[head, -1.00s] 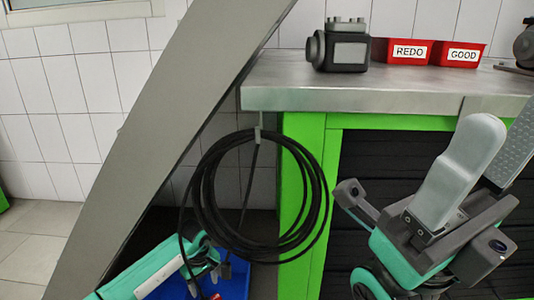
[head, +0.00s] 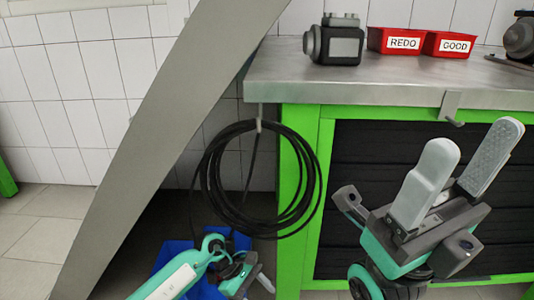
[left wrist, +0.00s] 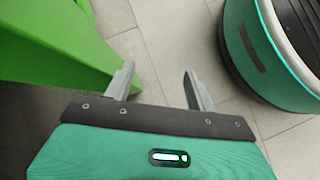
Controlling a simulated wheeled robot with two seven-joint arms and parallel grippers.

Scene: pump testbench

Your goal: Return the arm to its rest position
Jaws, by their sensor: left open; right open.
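My right gripper (head: 462,175) is open and empty at the right of the head view. Its two grey fingers point up in front of the bench's dark panel, below the worktop edge. My left gripper (head: 252,280) is low at the bottom of the head view, partly cut off and small. The left wrist view shows its two fingers (left wrist: 158,88) apart with only floor between them, so it is open and empty.
A metal-topped green bench (head: 360,89) carries a dark pump (head: 334,42) and red REDO (head: 392,41) and GOOD (head: 448,44) bins. A coiled black cable (head: 212,180) hangs at its left end. A blue container (head: 172,258) stands below. A grey slanted beam (head: 160,130) crosses the left.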

